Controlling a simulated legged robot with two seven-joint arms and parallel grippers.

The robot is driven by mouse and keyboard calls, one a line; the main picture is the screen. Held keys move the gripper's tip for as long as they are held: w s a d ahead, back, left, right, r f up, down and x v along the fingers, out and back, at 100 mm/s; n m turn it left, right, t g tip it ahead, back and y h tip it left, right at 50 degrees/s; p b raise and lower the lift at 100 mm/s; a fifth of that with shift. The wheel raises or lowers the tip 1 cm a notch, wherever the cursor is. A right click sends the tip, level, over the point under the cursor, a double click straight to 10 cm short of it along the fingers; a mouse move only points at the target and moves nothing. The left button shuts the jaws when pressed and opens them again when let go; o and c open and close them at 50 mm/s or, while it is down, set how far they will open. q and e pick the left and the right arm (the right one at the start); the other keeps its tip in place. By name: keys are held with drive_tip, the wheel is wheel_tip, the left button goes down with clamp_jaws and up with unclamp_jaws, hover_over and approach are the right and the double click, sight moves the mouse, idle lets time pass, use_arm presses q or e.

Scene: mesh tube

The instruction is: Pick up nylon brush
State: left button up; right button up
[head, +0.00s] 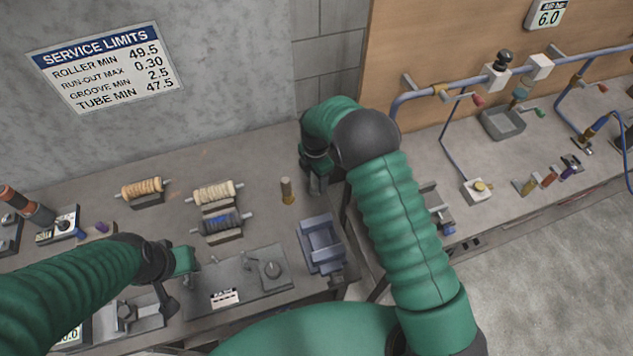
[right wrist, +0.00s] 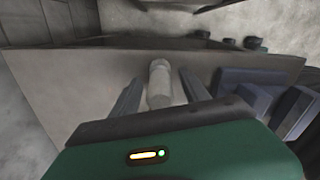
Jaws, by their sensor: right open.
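A small upright cylinder (head: 287,190), with a grey-brown upper part and a brass-coloured base, stands on the bench; it could be the nylon brush, though I cannot tell its bristles. My right gripper (head: 318,185) is just right of it in the head view. In the right wrist view a pale cylinder (right wrist: 160,82), apparently the same piece, shows between the open fingers of my right gripper (right wrist: 160,95), with gaps at its sides. My left gripper (head: 172,300) is low over the bench at left; its jaw opening is unclear.
A tan roller (head: 142,188), a cream roller (head: 214,193) and a dark blue roller (head: 221,223) rest on stands left of the cylinder. A plate with a knob (head: 240,283) lies near the front edge. A second bench with pipes is at right.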

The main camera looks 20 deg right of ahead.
drive_tip(key=shift+a, duration=0.35)
drive_tip(key=c, duration=0.7)
drive_tip(key=shift+d, duration=0.2)
drive_tip(key=c, duration=0.4)
drive_tip(key=shift+d+r, duration=0.1)
drive_tip(key=shift+d, duration=0.15)
clamp_jaws()
